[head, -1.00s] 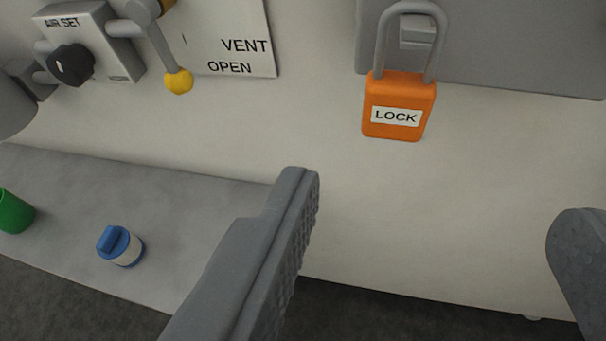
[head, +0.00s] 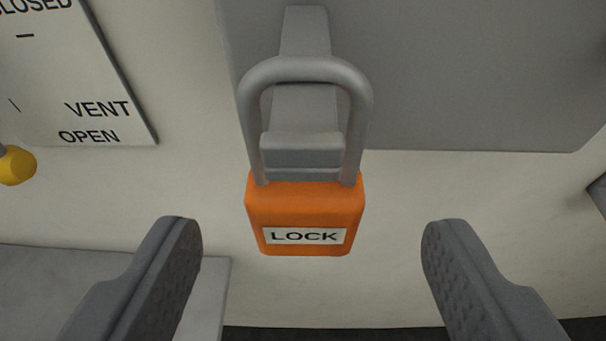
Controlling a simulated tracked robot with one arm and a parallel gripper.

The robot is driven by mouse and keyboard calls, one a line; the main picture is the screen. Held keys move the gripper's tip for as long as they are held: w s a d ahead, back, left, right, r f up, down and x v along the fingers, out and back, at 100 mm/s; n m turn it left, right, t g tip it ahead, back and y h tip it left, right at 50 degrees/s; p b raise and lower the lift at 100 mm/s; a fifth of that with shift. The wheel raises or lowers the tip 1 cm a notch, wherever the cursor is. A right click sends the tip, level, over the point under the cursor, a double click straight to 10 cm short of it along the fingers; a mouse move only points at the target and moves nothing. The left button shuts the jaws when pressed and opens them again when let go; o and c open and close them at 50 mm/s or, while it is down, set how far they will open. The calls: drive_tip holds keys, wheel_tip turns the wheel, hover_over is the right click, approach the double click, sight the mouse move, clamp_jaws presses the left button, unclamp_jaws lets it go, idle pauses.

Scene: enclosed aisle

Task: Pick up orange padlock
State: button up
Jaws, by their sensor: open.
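The orange padlock (head: 304,205) hangs in the middle of the head view, with a white label reading LOCK on its body. Its grey shackle (head: 305,68) loops over a grey hook or hasp (head: 303,105) on a grey panel. My gripper (head: 312,228) is open and empty. One finger is to the left of the padlock body and the other to the right, slightly lower in the picture. Neither finger touches it, with a clear gap on both sides. How far the padlock lies beyond the fingertips cannot be told.
A grey panel (head: 470,75) is on the pale wall (head: 190,190) behind the padlock. A VENT/OPEN sign (head: 75,85) and a yellow knob (head: 16,165) are at left. A grey ledge (head: 40,285) is at lower left. The wall beside the padlock is clear.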

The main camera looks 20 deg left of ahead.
sight(306, 213)
drive_tip(key=shift+p+x, duration=0.5)
drive_tip(key=shift+x, duration=2)
drive_tip(key=shift+a, duration=0.15)
drive_tip(key=shift+s, duration=0.1)
drive_tip(key=shift+c, duration=0.3)
drive_tip(key=c, duration=1.1)
drive_tip(key=shift+o, duration=0.2)
drive_tip(key=shift+r, duration=0.2)
wheel_tip(306, 213, up, 3)
drive_tip(key=p, duration=0.3)
drive_tip(key=shift+r, duration=0.2)
drive_tip(key=s+d+b, duration=0.2)
drive_tip(key=s+d, duration=0.1)
drive_tip(key=s, duration=0.5)
drive_tip(key=s+d+b, duration=0.2)
drive_tip(key=s+d, duration=0.1)
drive_tip(key=s, duration=0.5)
drive_tip(key=shift+s+f+b, duration=0.25)
drive_tip(key=shift+s+b, duration=0.1)
